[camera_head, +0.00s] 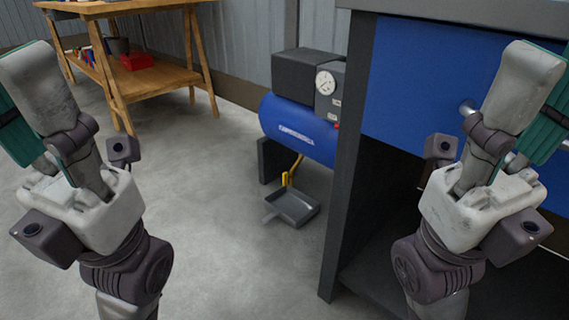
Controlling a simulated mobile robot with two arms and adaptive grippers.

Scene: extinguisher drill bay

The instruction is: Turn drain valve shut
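The drain valve has a small yellow handle (286,179) on a thin yellow pipe under the blue compressor tank (300,133). The handle hangs roughly upright, low above a grey drip tray (292,208) on the floor. Whether the valve is open or shut is too small to tell. My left gripper (22,85) is at the left edge and my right gripper (540,88) at the right edge. Both are well apart from the valve, and nothing is seen held. One finger largely covers the rest in each, so their opening cannot be judged.
A blue workbench with a dark frame (352,155) stands right of the compressor, close to the valve, with an open dark space below. A wooden bench (117,92) with a red box (136,62) stands at back left. The concrete floor (205,220) left of the tray is clear.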

